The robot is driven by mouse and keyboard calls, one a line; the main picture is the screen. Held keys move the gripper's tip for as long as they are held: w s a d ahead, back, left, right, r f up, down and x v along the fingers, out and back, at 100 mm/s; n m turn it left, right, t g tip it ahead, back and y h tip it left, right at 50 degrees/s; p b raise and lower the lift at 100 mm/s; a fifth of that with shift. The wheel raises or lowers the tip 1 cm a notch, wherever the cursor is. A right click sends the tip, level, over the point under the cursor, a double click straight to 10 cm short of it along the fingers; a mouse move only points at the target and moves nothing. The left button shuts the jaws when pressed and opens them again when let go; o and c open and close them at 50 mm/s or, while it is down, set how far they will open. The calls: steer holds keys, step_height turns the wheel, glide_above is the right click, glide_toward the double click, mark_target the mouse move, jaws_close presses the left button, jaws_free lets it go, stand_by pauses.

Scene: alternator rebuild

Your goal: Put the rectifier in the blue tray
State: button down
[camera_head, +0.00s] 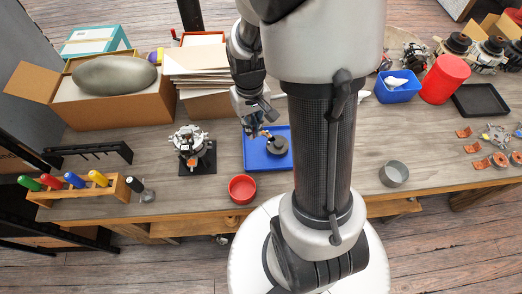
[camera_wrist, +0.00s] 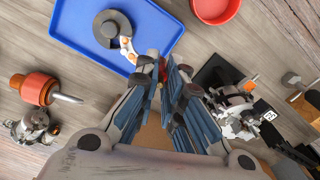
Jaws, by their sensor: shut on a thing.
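The blue tray (camera_head: 254,158) lies flat on the bench below my gripper, and it also shows at the upper left of the wrist view (camera_wrist: 75,38). A dark grey round part (camera_head: 277,146) sits in it. My gripper (camera_head: 260,130) is over the tray's back left part, its fingers close together in the wrist view (camera_wrist: 162,65).
A red bowl (camera_head: 242,188) stands in front of the tray. An alternator assembly (camera_head: 190,145) on a black base stands to its left. A copper-coloured rotor (camera_wrist: 38,88) lies beyond the tray in the wrist view. Cardboard boxes (camera_head: 108,92) stand at the back left.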

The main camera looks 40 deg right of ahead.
step_height(320, 180, down, 14)
steer(key=b, duration=0.4)
steer(key=shift+d+b, duration=0.1)
steer(key=shift+b, duration=0.2)
steer(key=c, duration=2.2)
jaws_free()
steer(key=shift+f, duration=0.2)
steer(key=o, duration=0.5)
steer(key=shift+r, duration=0.1)
